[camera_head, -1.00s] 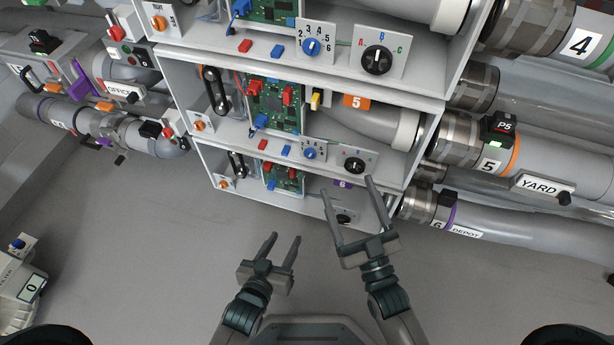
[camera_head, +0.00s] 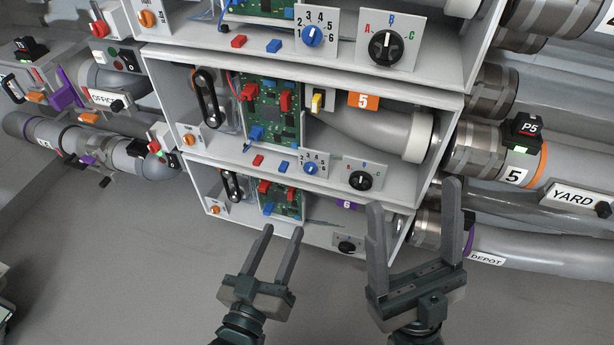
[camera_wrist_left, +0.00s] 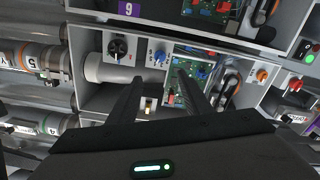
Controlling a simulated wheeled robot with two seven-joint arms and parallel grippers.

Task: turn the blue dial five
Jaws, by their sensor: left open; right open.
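The blue dial (camera_head: 311,168) of unit five sits on a white numbered plate on the shelf edge under the compartment with the orange 5 label (camera_head: 363,101). Its pointer is too small to read. The dial also shows, upside down, in the left wrist view (camera_wrist_left: 158,57). My left gripper (camera_head: 283,230) is open and empty, its fingers pointing up toward the cabinet, below and left of the dial in the head view. In the left wrist view its fingertips (camera_wrist_left: 159,77) lie just below the dial in the picture, apart from it. My right gripper (camera_head: 413,193) is open and empty, right of the dial.
A black A-B-C knob (camera_head: 361,180) is right of the dial; red (camera_head: 258,161) and blue (camera_head: 283,167) buttons are left. A similar blue dial (camera_head: 312,34) sits one shelf higher. Pipes flank the cabinet (camera_head: 402,245). Open floor lies at lower left.

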